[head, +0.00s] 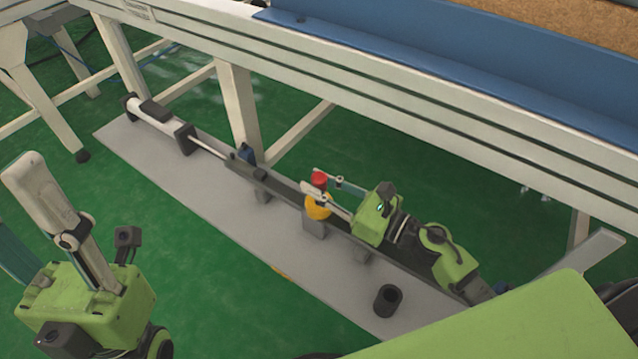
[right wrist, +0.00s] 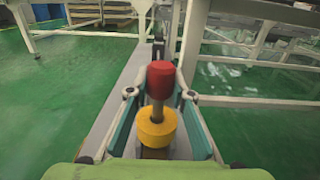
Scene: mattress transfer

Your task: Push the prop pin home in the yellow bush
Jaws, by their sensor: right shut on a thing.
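The prop pin has a red head (head: 320,178) and a grey shaft. It stands roughly upright above the yellow bush (head: 318,208), which sits on a grey block along the dark rail. In the right wrist view, a length of shaft (right wrist: 157,111) shows between the red head (right wrist: 160,75) and the yellow bush (right wrist: 157,129); the shaft's lower end is hidden. My right gripper (head: 312,181) is shut on the pin at its red head, with one finger on each side. My left gripper (head: 45,190) is at the lower left, away from the pin; its jaw opening is unclear.
The rail and a cylinder-like actuator (head: 158,117) lie along a long grey plate (head: 225,225) on the green floor. A black hollow cylinder (head: 388,300) stands on the plate's near end. A white frame (head: 400,100) with a blue edge stands close behind and above.

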